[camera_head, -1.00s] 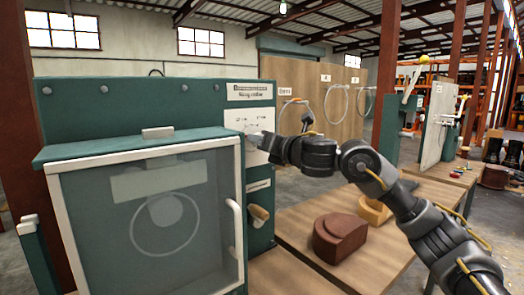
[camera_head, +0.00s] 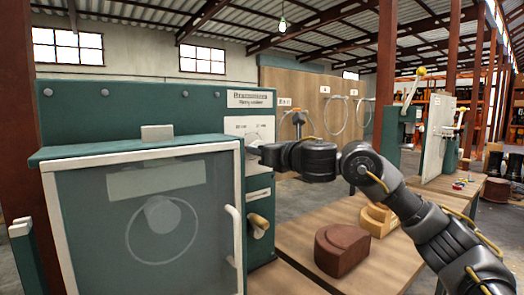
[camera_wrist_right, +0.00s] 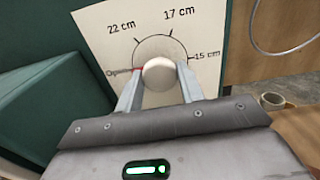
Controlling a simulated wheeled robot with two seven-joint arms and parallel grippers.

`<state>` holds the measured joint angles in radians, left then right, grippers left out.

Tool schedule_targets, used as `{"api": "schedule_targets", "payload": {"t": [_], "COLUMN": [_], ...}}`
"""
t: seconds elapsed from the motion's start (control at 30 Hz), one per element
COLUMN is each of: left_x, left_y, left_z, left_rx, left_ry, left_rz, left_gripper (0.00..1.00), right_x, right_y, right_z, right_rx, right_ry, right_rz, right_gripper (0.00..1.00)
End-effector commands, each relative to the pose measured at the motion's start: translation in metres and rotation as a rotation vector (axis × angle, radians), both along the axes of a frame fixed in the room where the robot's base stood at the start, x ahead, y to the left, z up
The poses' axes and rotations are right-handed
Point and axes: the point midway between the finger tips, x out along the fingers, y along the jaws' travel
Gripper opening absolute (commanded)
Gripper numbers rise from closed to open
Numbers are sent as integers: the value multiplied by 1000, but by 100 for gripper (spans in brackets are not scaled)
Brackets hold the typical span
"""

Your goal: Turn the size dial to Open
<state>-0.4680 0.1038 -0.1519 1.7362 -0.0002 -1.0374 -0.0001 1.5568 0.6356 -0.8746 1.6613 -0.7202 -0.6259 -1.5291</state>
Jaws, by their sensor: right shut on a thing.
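The size dial is a round pale knob (camera_wrist_right: 159,74) on a white plate with the marks 22 cm, 17 cm and 15 cm, and Open at the left, partly hidden by a finger. A red pointer line shows on the knob's left side, towards the Open mark. My right gripper (camera_wrist_right: 160,82) is shut on the knob, one finger on each side. In the head view the dial plate (camera_head: 248,125) is on the front of the teal machine (camera_head: 120,110), with my right gripper (camera_head: 256,150) against it. My left gripper is not in view.
A clear door with a white handle (camera_head: 235,235) stands left of the dial. A wooden-handled lever (camera_head: 258,222) is below it.

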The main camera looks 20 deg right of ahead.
Motion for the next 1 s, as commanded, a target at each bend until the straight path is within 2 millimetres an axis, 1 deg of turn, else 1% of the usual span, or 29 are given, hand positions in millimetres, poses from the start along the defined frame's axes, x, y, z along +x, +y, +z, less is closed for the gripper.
{"api": "schedule_targets", "payload": {"t": [0.2, 0.23, 0.37, 0.4, 0.63, 0.73, 0.87, 1.0], "left_x": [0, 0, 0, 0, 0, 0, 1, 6], "left_y": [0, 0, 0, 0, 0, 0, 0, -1], "left_z": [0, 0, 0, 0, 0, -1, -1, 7], "left_rx": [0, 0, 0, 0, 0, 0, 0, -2], "left_ry": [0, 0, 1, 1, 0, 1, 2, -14], "left_rz": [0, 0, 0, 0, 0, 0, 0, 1], "left_gripper": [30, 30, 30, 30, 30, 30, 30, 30], "right_x": [0, 0, 0, 0, 0, -5, -22, -49], "right_y": [0, 0, 0, 0, 0, -2, -10, -21], "right_z": [0, 0, 0, 0, 0, 0, 0, 0], "right_rx": [-1, -1, -1, -1, 0, -1, 0, -2], "right_ry": [1, 1, 1, 1, 0, -1, -3, -4], "right_rz": [-1, -1, -1, -1, 0, 0, 0, -1], "right_gripper": [15, 40, 57, 59, 59, 59, 59, 59]}}
